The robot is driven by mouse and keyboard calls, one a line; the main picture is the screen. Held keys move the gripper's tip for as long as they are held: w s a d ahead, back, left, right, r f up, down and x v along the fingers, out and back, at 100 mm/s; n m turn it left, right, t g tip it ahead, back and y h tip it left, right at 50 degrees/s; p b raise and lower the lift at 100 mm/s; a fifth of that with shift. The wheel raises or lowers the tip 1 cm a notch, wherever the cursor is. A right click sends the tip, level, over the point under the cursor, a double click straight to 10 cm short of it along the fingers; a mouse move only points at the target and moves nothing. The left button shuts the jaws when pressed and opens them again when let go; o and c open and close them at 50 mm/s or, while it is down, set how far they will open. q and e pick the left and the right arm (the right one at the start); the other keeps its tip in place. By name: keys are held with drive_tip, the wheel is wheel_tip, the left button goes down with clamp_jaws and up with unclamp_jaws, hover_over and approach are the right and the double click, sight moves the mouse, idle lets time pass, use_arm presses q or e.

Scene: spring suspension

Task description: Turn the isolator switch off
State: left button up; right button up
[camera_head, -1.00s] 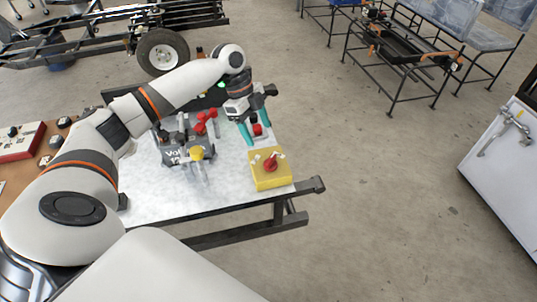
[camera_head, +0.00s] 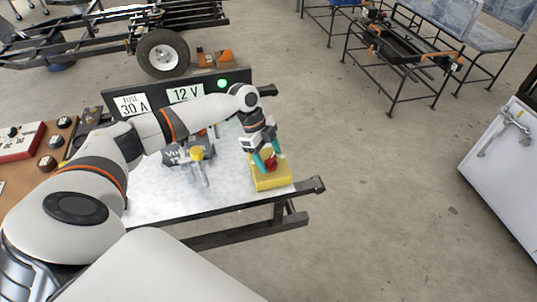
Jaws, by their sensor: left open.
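The isolator switch is a yellow box (camera_head: 268,181) near the right end of the white-topped table, with a red knob (camera_head: 271,164) on top. My left gripper (camera_head: 266,166) comes down over the box with its teal fingers on either side of the red knob. The fingers are open; whether they touch the knob I cannot tell. The knob is partly hidden by the fingers. My right gripper is not in view.
A dark battery (camera_head: 175,156) and a yellow-capped part (camera_head: 197,155) stand left of the switch on the table (camera_head: 150,203). A panel with "30 A" and "12 V" labels (camera_head: 185,94) and a green light stands behind.

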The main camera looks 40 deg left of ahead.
use_arm(q)
drive_tip(key=c, duration=1)
drive_tip(key=shift+r+n+p, duration=0.25)
drive_tip(key=shift+n+p, duration=0.25)
drive_tip(key=shift+p, duration=0.5)
drive_tip(key=n+t+y+p, duration=0.1)
drive_tip(key=n+p, duration=0.3)
drive_tip(key=p, duration=0.2)
drive_tip(key=n+t+y+p, duration=0.1)
drive_tip(key=n+p, duration=0.4)
drive_tip(key=p, duration=0.1)
drive_tip(key=n+t+y+p, duration=0.1)
drive_tip(key=n+t+p, duration=0.1)
drive_tip(key=n+p, duration=0.2)
drive_tip(key=shift+s+d+n+y+p, duration=0.3)
drive_tip(key=shift+n+p, duration=0.1)
drive_tip(key=shift+p, duration=0.65)
drive_tip(key=shift+w+f+n+y+p, duration=0.1)
drive_tip(key=shift+n+y+p, duration=0.5)
drive_tip(key=shift+n+p, duration=0.85)
drive_tip(key=shift+n, duration=0.25)
drive_tip(key=o, duration=1)
drive_tip(key=shift+f, duration=0.1)
